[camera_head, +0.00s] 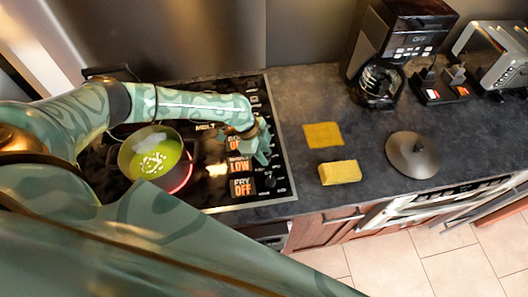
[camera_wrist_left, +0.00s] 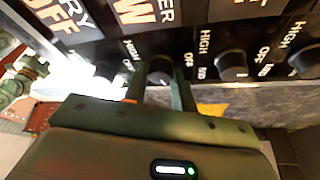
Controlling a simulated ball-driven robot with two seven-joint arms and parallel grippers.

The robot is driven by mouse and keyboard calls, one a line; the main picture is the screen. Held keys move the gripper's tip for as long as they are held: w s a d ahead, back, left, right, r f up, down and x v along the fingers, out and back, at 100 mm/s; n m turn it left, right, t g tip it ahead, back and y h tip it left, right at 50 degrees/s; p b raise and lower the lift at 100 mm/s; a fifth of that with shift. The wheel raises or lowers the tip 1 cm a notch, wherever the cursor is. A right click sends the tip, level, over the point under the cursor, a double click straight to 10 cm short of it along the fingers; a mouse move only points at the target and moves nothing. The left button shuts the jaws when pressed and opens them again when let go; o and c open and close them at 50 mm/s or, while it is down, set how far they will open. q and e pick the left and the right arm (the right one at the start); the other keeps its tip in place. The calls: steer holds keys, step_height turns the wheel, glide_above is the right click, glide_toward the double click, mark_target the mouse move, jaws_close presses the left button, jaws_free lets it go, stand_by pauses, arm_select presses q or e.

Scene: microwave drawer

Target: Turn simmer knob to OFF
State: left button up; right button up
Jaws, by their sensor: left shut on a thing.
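The simmer display (camera_head: 239,167) on the cooktop reads LOW in orange. My left gripper (camera_head: 264,158) is over the row of knobs on the cooktop's right side, beside that display. In the left wrist view, its two fingers stand on either side of the dark round simmer knob (camera_wrist_left: 160,66), and the gripper (camera_wrist_left: 159,80) is shut on it. In the head view the gripper hides this knob. The fry display (camera_head: 242,187) reads OFF. My right gripper is not in view.
Neighbouring knobs flank the held one: one to the left (camera_wrist_left: 106,72) and one to the right (camera_wrist_left: 232,66). A green pan (camera_head: 135,165) sits on a red glowing burner. A yellow sponge (camera_head: 340,172), yellow cloth (camera_head: 323,135) and dark lid (camera_head: 412,155) lie on the counter.

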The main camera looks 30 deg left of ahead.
arm_select(q)
steer(key=shift+s+d+r+n+p, duration=0.1)
steer(key=shift+r+n+p, duration=0.1)
steer(key=shift+n+p, duration=0.45)
steer(key=n+t+y+p, duration=0.1)
steer(key=n+p, duration=0.3)
steer(key=p, duration=0.1)
steer(key=n+t+y+p, duration=0.1)
steer(key=n+p, duration=0.3)
steer(key=p, duration=0.2)
steer(key=shift+s+d+r+t, duration=0.1)
steer(key=shift+s+d+t, duration=0.05)
steer(key=shift+t, duration=0.25)
steer(key=shift+n+y+p, duration=0.5)
steer(key=shift+n+p, duration=0.65)
steer(key=shift+n, duration=0.1)
steer(key=shift+f+n+t+y+p, duration=0.2)
steer(key=shift+n+t+y+p, duration=0.15)
steer(key=shift+n+p, duration=0.4)
steer(key=shift+n, duration=0.35)
steer(key=o, duration=1)
